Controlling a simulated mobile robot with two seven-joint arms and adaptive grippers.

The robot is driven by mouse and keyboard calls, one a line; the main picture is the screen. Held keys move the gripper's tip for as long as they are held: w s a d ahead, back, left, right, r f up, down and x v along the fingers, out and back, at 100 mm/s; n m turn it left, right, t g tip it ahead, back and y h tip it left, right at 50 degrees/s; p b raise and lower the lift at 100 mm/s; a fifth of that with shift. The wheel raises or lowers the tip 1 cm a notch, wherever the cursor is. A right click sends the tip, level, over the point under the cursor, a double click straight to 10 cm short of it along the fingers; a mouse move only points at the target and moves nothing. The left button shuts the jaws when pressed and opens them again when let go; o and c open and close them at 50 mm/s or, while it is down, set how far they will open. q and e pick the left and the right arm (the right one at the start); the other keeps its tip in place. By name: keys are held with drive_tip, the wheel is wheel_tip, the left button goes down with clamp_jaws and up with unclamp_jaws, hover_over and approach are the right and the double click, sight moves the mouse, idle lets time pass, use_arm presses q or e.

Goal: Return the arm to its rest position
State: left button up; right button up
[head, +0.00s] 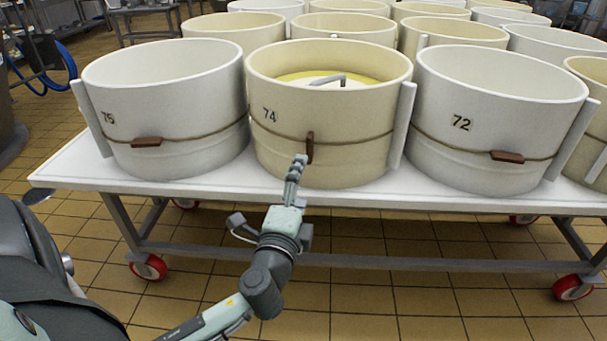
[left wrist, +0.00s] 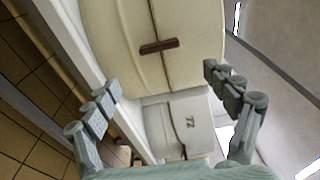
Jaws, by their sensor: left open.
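My left arm reaches in from the bottom of the head view. Its gripper (head: 297,170) is in front of the cream mould numbered 74 (head: 350,125), close to the brown toggle (head: 310,147) on that mould's cord. In the left wrist view the gripper's fingers (left wrist: 165,95) are spread wide with nothing between them. The toggle also shows there (left wrist: 158,46), beyond the fingertips and apart from them. My right gripper is in neither view.
A white wheeled table (head: 215,185) carries several round moulds, including 75 (head: 165,105) at left and 72 (head: 495,115) at right. A yellow-rimmed disc (head: 327,77) lies inside mould 74. The tiled floor (head: 390,325) in front is clear.

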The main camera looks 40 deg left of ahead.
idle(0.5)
use_arm(q)
drive_tip(key=s+a+f+n+g+p, duration=0.1)
drive_tip(key=s+f+n+g+p, duration=0.2)
drive_tip(key=f, duration=0.4)
drive_tip(key=s+a+f+n+g, duration=0.1)
drive_tip(key=s+f+n+g, duration=0.25)
drive_tip(key=f, duration=0.45)
drive_tip(key=s+d+f+n+g+h+p, duration=0.2)
drive_tip(key=s+d+f+n+g+h, duration=0.3)
drive_tip(key=s+f, duration=0.5)
drive_tip(key=shift+d+f+g+p, duration=0.3)
drive_tip(key=shift+d+f+g, duration=0.15)
drive_tip(key=shift+d+g, duration=0.4)
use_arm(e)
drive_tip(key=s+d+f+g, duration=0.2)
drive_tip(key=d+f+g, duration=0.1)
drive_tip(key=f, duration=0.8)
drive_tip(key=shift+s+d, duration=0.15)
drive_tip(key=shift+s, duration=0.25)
use_arm(q)
drive_tip(key=shift+a, duration=0.15)
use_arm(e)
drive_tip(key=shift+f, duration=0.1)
